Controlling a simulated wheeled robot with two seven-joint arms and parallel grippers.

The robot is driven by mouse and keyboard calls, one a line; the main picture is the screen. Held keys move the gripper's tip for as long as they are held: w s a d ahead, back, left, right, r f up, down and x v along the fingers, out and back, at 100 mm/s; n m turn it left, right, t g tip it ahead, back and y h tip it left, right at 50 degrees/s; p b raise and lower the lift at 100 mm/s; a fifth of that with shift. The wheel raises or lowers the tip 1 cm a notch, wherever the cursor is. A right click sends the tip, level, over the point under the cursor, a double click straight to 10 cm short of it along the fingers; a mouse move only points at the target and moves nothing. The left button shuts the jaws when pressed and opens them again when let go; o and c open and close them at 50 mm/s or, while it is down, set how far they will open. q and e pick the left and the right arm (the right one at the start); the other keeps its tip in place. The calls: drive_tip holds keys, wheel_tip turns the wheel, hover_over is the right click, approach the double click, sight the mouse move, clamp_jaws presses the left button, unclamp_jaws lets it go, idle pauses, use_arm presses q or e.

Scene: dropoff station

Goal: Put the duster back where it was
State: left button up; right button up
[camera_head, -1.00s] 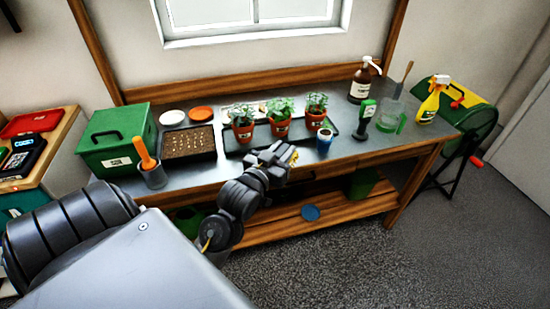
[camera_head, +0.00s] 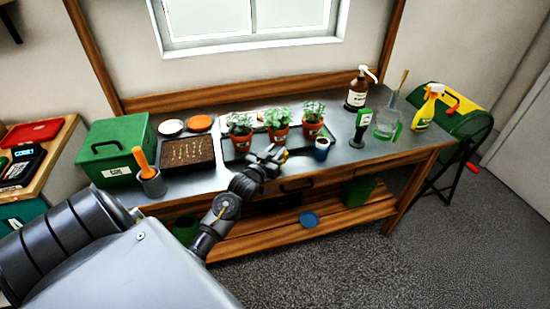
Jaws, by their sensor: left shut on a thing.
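My left gripper (camera_head: 268,158) is over the front edge of the workbench, in front of the middle potted plant. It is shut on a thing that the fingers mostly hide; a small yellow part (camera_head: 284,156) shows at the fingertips. I cannot tell for sure whether this is the duster. A blue cup (camera_head: 321,150) stands just right of the gripper, apart from it. A green and black tool (camera_head: 360,128) stands upright on the bench farther right. My right gripper is not in view.
Several potted plants (camera_head: 277,133) stand on a dark tray behind the gripper. Left are a seed tray (camera_head: 188,153), a grey pot (camera_head: 153,185) with an orange-handled tool and a green box (camera_head: 115,150). Right are a brown pump bottle (camera_head: 357,92), a clear jug (camera_head: 386,124) and a yellow spray bottle (camera_head: 428,108).

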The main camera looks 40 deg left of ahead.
use_arm(q)
drive_tip(key=shift+w+a+f, duration=0.2)
drive_tip(key=shift+w+f, duration=0.05)
drive_tip(key=shift+f, duration=0.2)
wheel_tip(320, 180, down, 3)
drive_tip(key=shift+w+a+p, duration=0.1)
drive_tip(key=shift+p, duration=0.4)
drive_tip(key=shift+f, duration=0.1)
drive_tip(key=shift+f, duration=0.2)
drive_tip(key=o, duration=0.9)
